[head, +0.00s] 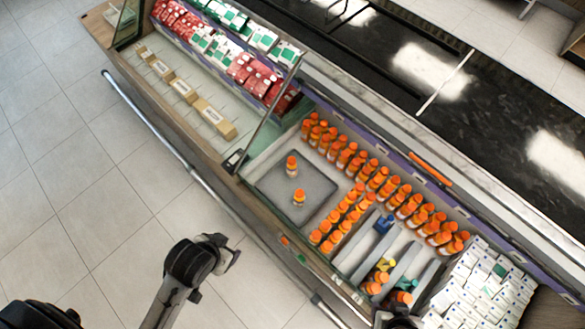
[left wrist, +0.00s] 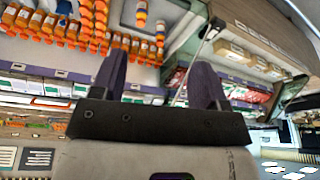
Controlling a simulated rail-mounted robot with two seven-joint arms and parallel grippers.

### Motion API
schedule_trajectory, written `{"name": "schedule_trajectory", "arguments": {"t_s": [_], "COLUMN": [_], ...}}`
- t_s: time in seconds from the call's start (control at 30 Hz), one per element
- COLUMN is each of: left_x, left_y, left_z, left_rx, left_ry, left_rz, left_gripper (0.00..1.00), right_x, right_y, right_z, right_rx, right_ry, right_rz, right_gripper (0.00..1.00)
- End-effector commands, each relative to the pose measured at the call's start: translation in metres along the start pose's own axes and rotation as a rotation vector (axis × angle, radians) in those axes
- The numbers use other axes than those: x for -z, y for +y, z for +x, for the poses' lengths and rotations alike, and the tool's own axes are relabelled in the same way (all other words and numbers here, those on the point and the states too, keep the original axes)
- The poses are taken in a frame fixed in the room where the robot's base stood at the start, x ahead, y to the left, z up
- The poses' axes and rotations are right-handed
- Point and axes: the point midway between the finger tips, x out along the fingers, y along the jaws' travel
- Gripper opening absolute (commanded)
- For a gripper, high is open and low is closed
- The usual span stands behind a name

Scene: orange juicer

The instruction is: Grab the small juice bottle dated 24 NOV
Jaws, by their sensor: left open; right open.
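Two small orange-capped juice bottles stand on a grey tray (head: 271,204) in the open cooler, one farther back (head: 291,165) and one nearer (head: 299,197). Rows of similar bottles (head: 376,178) stand to the right. No date is readable, so I cannot tell which bottle is dated 24 NOV. My right gripper (head: 398,316) shows only in part at the bottom edge, near the front bottles. My left gripper (left wrist: 158,82) is open and empty in the left wrist view, with bottles (left wrist: 141,15) beyond its fingers. Neither gripper holds a bottle.
Red, green and white cartons (head: 255,75) and tan boxes (head: 183,91) fill the cooler's left part. Dividers (head: 376,240) and white cartons (head: 490,288) are at the right. A front rail (head: 150,122) runs along the cooler. The tiled floor (head: 60,150) is clear.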

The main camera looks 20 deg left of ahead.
Motion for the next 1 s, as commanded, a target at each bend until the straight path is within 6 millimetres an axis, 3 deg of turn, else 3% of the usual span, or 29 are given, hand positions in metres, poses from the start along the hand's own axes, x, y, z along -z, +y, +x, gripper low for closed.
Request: {"name": "schedule_trajectory", "arguments": {"t_s": [0.2,0.4,0.67,0.83,1.0], "left_x": [-0.001,-0.001,-0.001,0.015,0.048], "left_y": [-0.002,-0.004,-0.002,-0.005,-0.028], "left_z": [0.000,0.000,0.003,0.029,0.072], "left_rx": [0.005,0.009,0.004,0.016,0.082], "left_ry": [-0.002,-0.003,-0.001,0.055,0.172], "left_rz": [0.006,0.012,0.005,0.008,0.060], "left_gripper": [0.69,0.88,0.89,0.89,0.89], "right_x": [0.000,0.001,0.000,-0.009,-0.028], "right_y": [-0.001,-0.003,-0.004,-0.005,-0.006], "right_z": [0.000,0.000,0.002,0.032,0.088], "right_rx": [0.004,0.007,0.009,0.008,0.005], "right_ry": [0.000,0.001,0.001,0.004,0.002], "right_rz": [0.005,0.009,0.011,0.010,0.006], "right_gripper": [0.56,0.56,0.56,0.56,0.56]}}
